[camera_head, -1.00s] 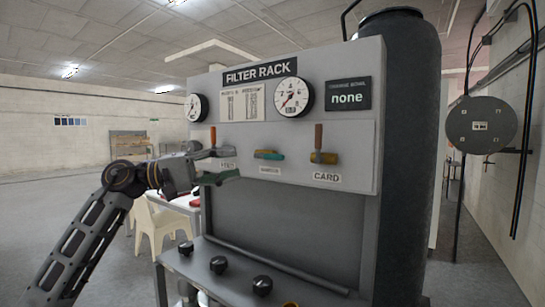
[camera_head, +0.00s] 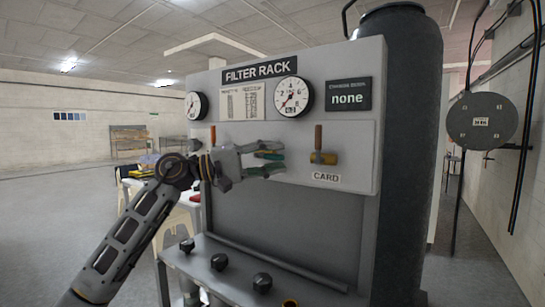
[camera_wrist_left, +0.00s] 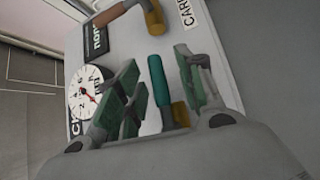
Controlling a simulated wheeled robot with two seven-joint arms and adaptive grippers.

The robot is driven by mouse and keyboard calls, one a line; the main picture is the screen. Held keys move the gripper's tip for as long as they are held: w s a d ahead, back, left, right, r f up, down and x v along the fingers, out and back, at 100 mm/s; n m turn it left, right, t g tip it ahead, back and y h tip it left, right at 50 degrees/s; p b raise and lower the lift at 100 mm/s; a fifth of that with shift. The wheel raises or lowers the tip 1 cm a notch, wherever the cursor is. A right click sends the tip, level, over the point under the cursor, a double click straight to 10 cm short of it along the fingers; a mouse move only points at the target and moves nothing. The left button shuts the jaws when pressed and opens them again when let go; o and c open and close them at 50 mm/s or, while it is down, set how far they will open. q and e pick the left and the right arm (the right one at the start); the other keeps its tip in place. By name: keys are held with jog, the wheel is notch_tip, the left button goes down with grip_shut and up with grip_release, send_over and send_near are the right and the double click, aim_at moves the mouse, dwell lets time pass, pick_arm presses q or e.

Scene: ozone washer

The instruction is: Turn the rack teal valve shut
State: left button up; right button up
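The teal valve (camera_wrist_left: 157,80) has a teal lever on a brass-yellow body. In the left wrist view its lever stands between the two green-padded fingers of my left gripper (camera_wrist_left: 153,88), which are apart with a gap to the lever on the left side. In the head view my left gripper (camera_head: 268,158) is at the rack panel's middle valve, and its fingers hide most of that valve. I cannot tell whether either finger touches the lever. My right gripper is in neither view.
The card valve (camera_head: 323,157), with an upright brown lever, is just right of my left gripper. Another upright orange lever (camera_head: 212,136) is partly hidden to the left. Gauges (camera_head: 293,97) sit above. Black knobs (camera_head: 219,262) line the lower ledge.

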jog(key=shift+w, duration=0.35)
pick_arm(q)
grip_shut()
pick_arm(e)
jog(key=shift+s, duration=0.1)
